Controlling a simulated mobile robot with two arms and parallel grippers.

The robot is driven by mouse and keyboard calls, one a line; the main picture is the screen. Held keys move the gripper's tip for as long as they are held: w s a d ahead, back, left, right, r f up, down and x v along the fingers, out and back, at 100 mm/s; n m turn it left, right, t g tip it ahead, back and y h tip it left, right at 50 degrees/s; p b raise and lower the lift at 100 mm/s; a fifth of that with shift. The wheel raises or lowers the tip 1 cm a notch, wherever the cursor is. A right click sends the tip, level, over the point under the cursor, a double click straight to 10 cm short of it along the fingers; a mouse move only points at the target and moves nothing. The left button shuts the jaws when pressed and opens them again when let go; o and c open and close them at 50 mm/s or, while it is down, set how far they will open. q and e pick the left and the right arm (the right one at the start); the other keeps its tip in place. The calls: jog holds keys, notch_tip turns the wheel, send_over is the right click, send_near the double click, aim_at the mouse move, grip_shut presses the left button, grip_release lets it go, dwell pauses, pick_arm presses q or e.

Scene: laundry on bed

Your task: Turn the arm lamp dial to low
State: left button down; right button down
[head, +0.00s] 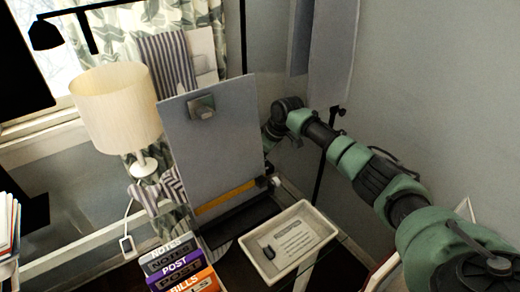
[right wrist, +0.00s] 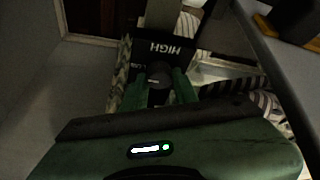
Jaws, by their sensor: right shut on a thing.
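In the right wrist view a dark round dial (right wrist: 159,72) sits on a black plate (right wrist: 190,62). The plate has the word HIGH upside down, and part of another word shows at its left. My right gripper (right wrist: 158,84) has its green fingers on either side of the dial and is shut on it. Which way the dial points is too dark to tell. In the head view my right arm reaches in from the right and its gripper is hidden behind a grey upright board. A black arm lamp (head: 46,35) hangs at the top left. My left gripper is not in view.
The grey board (head: 215,140) stands in front of my right gripper. A cream-shaded lamp (head: 115,105) stands to its left. A white tray (head: 318,254) and several labelled boxes (head: 178,265) are in front. A thin black stand (head: 322,175) rises behind the board, near my arm.

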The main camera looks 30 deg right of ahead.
dwell(0.3)
jog(key=c, duration=1.1)
grip_release()
jog(key=v, duration=0.7)
jog(key=shift+s+r+b, duration=0.15)
jog(key=shift+r+b, duration=0.2)
jog(key=shift+d, duration=0.1)
